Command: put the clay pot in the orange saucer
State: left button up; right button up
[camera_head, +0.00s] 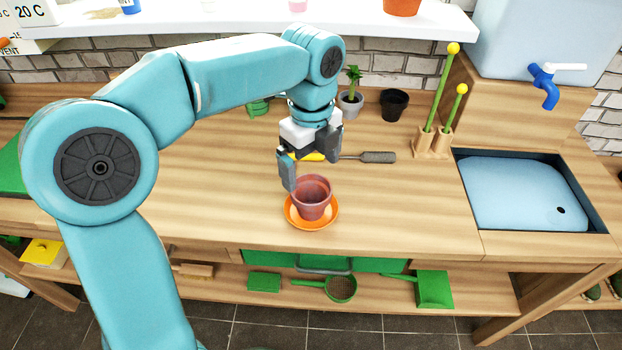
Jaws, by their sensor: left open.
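The reddish-brown clay pot (313,199) stands upright in the orange saucer (292,219) on the wooden bench. The saucer's rim shows around the pot's base. My left gripper (305,172) is open just above and behind the pot, with one finger close to the pot's left rim. I cannot tell whether that finger touches the pot. My right gripper does not show.
A yellow-handled tool (376,157) lies behind the gripper. A small potted plant (351,98) and a black pot (394,105) stand at the back. A blue sink (520,192) is at the right. The bench left of the saucer is clear.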

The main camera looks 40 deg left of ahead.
pick_arm(q)
notch_tip(320, 180, up, 3)
dwell(0.7)
